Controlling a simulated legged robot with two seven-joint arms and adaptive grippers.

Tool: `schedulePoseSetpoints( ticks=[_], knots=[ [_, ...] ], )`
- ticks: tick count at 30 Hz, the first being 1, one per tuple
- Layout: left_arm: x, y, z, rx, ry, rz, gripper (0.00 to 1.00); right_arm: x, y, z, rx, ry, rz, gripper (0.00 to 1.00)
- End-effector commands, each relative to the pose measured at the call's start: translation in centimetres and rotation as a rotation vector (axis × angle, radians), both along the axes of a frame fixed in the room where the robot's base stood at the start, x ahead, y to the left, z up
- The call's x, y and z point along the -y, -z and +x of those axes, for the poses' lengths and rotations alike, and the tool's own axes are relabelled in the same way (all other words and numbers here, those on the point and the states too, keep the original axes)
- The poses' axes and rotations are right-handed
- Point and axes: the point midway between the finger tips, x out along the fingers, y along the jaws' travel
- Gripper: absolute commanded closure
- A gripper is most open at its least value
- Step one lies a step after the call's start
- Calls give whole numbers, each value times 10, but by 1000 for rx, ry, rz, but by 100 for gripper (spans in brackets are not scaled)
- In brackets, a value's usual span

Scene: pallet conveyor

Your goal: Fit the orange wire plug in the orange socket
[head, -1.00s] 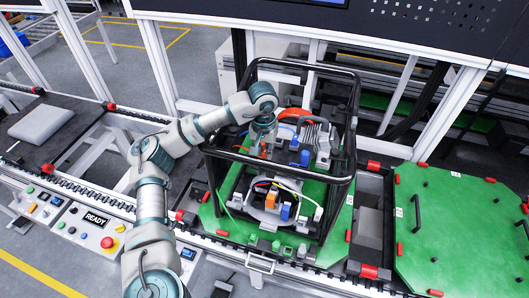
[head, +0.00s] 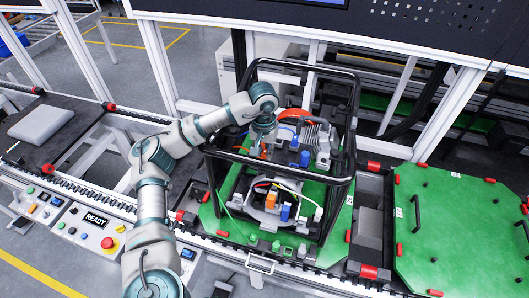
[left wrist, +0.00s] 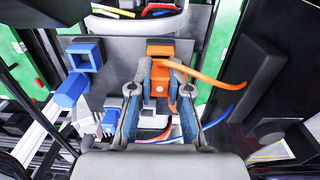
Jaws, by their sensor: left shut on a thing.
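My left gripper (left wrist: 147,100) is shut on the orange wire plug (left wrist: 159,84), which sits between its fingertips in the left wrist view. An orange wire (left wrist: 215,81) curves off to the right. The orange socket (left wrist: 160,47) is directly beyond the plug, in line with it. The two look very close; I cannot tell how deep the plug sits. In the head view my left gripper (head: 264,134) reaches down inside the black frame, with a bit of orange (head: 263,153) below it. The right gripper is not in view.
A blue socket (left wrist: 84,55) and a blue plug (left wrist: 69,90) are left of the gripper. The black tube frame (head: 342,172) surrounds the work on a green pallet (head: 207,218). Loose wires hang close by. Another green pallet (head: 455,235) is at the right.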

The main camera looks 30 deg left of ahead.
Motion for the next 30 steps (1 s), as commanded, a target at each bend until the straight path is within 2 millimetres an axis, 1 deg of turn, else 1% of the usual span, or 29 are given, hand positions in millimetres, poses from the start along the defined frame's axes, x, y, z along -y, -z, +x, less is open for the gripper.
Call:
schedulePoseSetpoints(
  ticks=[2, 3, 5, 6, 7, 15, 17, 19, 23, 27, 30],
  knots=[
    [0, 3, 0, 0, 0, 0, 100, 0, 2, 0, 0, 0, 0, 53],
    [0, 3, 0, 0, 0, 0, 80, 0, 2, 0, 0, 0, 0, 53],
    [0, 3, 0, 0, 0, 0, 65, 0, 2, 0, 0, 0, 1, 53],
    [0, 3, 0, 0, 0, 0, 55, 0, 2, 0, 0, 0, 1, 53],
    [0, 3, 0, 0, 0, 0, 53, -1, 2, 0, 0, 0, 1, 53],
    [0, 2, 0, 0, 0, 0, 53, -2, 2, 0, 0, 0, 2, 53],
    [0, 0, 0, 0, 0, 0, 53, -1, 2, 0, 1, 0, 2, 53],
    [0, -8, 1, 2, 0, 0, 53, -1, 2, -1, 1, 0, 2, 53],
    [0, -33, 1, 5, 0, -2, 53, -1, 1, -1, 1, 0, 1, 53],
    [-1, -67, 1, 5, 0, -1, 53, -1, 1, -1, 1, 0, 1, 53],
    [-2, -87, 1, 6, -1, 0, 53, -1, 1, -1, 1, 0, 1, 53]
  ],
)
